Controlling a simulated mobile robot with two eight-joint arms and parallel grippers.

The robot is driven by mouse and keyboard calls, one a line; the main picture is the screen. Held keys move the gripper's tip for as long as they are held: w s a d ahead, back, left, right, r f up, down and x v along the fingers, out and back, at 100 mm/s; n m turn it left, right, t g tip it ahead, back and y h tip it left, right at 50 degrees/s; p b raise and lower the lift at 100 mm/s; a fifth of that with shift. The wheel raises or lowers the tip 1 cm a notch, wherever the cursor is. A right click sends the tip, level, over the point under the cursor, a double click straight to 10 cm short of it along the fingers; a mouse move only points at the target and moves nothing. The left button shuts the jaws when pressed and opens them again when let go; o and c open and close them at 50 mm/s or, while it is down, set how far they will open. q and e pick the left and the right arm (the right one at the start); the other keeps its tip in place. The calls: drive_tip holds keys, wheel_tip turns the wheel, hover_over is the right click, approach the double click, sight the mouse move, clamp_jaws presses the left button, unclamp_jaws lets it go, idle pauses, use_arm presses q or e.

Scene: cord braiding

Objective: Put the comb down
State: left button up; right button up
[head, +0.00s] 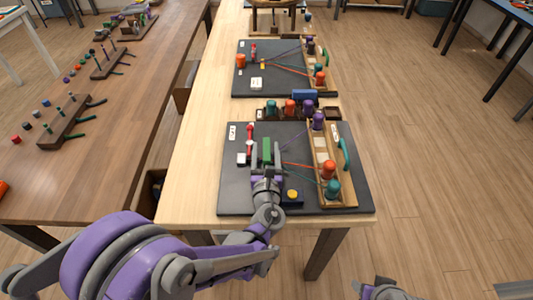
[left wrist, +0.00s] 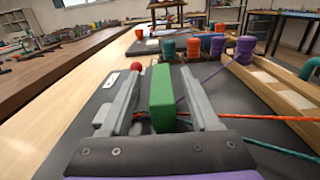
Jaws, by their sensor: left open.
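The green block of the comb (left wrist: 162,100) stands between the fingers of my left gripper (left wrist: 161,78), with a gap on each side in the left wrist view. In the head view the comb (head: 267,150) is over the dark mat (head: 232,190), and my left gripper (head: 267,160) is open around it. Its lower part and its contact with the mat are hidden. Purple, red and teal cords run from the comb's area to bobbins at the right. My right gripper (head: 386,290) shows only partly at the bottom edge, its fingers unclear.
A wooden rack (head: 330,160) holds a purple bobbin (head: 318,121), a red-orange bobbin (head: 328,169) and a teal bobbin (head: 332,189). A red-topped post (head: 250,132) stands left of the comb. The table's left strip (head: 195,165) is bare.

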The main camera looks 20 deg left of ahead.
sight(267, 139)
use_arm(q)
drive_tip(key=x, duration=0.3)
drive_tip(key=shift+w, duration=0.15)
drive_tip(key=shift+d, duration=0.1)
clamp_jaws()
